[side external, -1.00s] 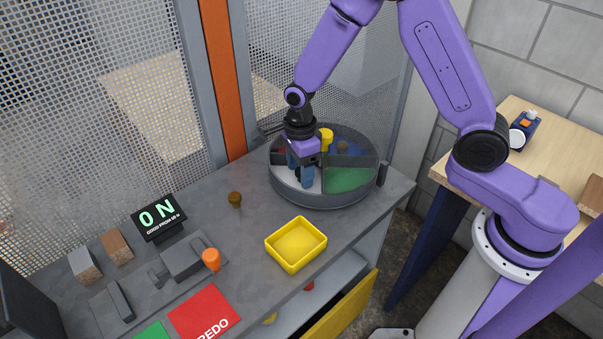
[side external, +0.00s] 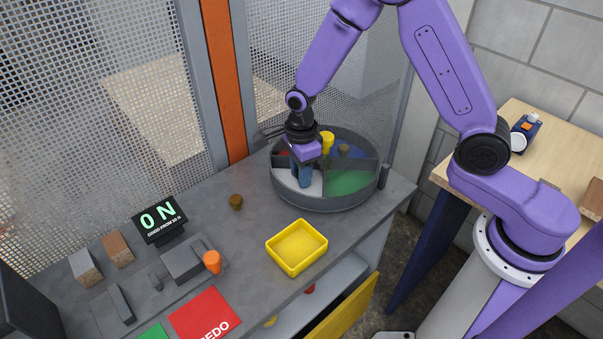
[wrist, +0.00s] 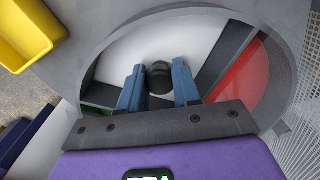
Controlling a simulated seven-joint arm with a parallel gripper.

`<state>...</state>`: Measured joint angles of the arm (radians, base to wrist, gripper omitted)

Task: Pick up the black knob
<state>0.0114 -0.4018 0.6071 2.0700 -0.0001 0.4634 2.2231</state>
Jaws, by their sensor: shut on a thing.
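The black knob (wrist: 159,76) is between my two blue fingertips in the wrist view, over the white compartment of the round divided tray (side external: 330,204). My gripper (wrist: 157,84) is shut on it, with one finger on each side. In the side view my gripper (side external: 305,182) points down into the tray's front left compartment, and the knob is hidden behind the fingers. I cannot tell whether the knob touches the tray floor.
A yellow knob (side external: 327,140) stands in the tray close beside my gripper. The tray's dividers and rim surround the fingers. Mesh panels stand behind.

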